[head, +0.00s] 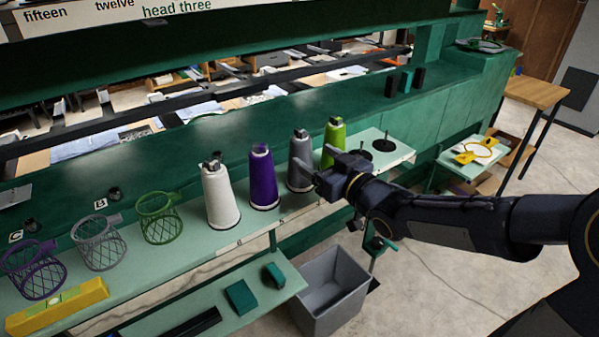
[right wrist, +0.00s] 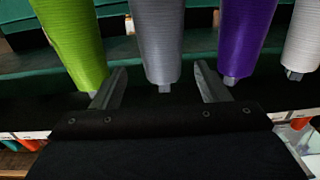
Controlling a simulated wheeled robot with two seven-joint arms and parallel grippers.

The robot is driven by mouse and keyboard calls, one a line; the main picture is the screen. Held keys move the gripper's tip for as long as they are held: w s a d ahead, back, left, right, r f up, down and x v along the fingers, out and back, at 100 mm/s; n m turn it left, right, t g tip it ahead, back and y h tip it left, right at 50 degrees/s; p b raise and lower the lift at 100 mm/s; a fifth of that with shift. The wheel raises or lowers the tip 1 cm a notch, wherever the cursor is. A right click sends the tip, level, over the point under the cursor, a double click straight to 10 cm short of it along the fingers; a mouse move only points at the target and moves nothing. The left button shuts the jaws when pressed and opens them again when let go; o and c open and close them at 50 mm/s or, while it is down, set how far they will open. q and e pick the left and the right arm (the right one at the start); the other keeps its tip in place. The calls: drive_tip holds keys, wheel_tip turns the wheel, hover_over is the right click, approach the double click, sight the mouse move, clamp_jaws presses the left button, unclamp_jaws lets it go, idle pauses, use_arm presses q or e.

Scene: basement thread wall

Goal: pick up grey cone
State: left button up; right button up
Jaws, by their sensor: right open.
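The grey cone (head: 300,163) of thread stands upright on the green shelf, between the purple cone (head: 263,178) and the lime green cone (head: 334,139). My right gripper (head: 312,178) is open right by the grey cone in the head view, partly covering the lime cone's lower part. In the right wrist view the grey cone (right wrist: 157,40) lies between the two open fingers (right wrist: 160,88), beyond or at their tips; I cannot tell whether they touch it. The left gripper does not show.
A white cone (head: 220,195) stands left of the purple one. A grey bin (head: 331,287) is below. Empty spindles (head: 384,145) stand right.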

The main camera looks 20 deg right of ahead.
sight(296, 145)
drive_tip(key=p+x, duration=0.1)
drive_tip(key=x, duration=0.6)
drive_tip(key=shift+w+a+f, duration=0.15)
drive_tip(key=shift+w+a, duration=0.15)
drive_tip(key=c, duration=1.1)
